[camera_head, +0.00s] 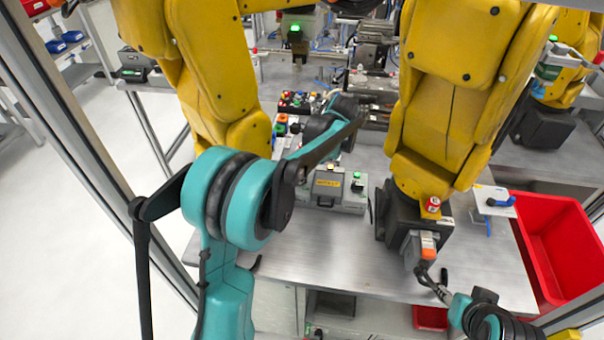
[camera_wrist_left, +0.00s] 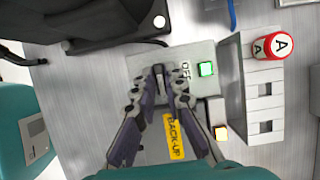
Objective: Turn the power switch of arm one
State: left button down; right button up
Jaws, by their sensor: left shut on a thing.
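The grey control panel (camera_wrist_left: 120,150) has an OFF mark (camera_wrist_left: 186,70), a green lit button (camera_wrist_left: 206,68), a yellow lit button (camera_wrist_left: 220,133) and a yellow BACK-UP label (camera_wrist_left: 174,137). My left gripper (camera_wrist_left: 166,84) is over the panel, shut on the power switch just beside the OFF mark. The fingers hide most of the switch, so its angle cannot be told. In the head view the panel (camera_head: 345,204) stands on the table, and my teal left arm reaches to it. My right gripper (camera_head: 436,288) is at the table's front edge, its opening unclear.
Two big yellow robot arms (camera_head: 205,60) and (camera_head: 460,90) flank the panel. A red and white knob marked A (camera_wrist_left: 273,46) is on a grey box right of the panel in the wrist view. A red bin (camera_head: 560,250) stands at the right. The table's front (camera_head: 370,265) is clear.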

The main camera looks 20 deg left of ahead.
pick_arm(q)
jog(key=n+g+p, duration=0.1)
jog(key=n, duration=0.2)
jog(key=shift+w+r+p, duration=0.1)
jog(key=shift+w+p, duration=0.05)
jog(key=shift+p, duration=0.25)
jog(key=n+p, duration=0.1)
jog(key=n, duration=0.1)
jog(key=n+g+h+p, duration=0.1)
jog(key=n, duration=0.1)
jog(key=shift+a+n+g, duration=0.15)
jog(key=shift+n+g, duration=0.15)
jog(key=n+h+p, duration=0.1)
jog(key=n, duration=0.2)
jog(key=shift+w+a+h, duration=0.1)
jog(key=shift+h, duration=0.3)
jog(key=shift+n+g+h+p, duration=0.3)
jog(key=shift+n+h+p, duration=0.3)
jog(key=shift+n, duration=1.3)
jog(key=c, duration=1.6)
grip_release()
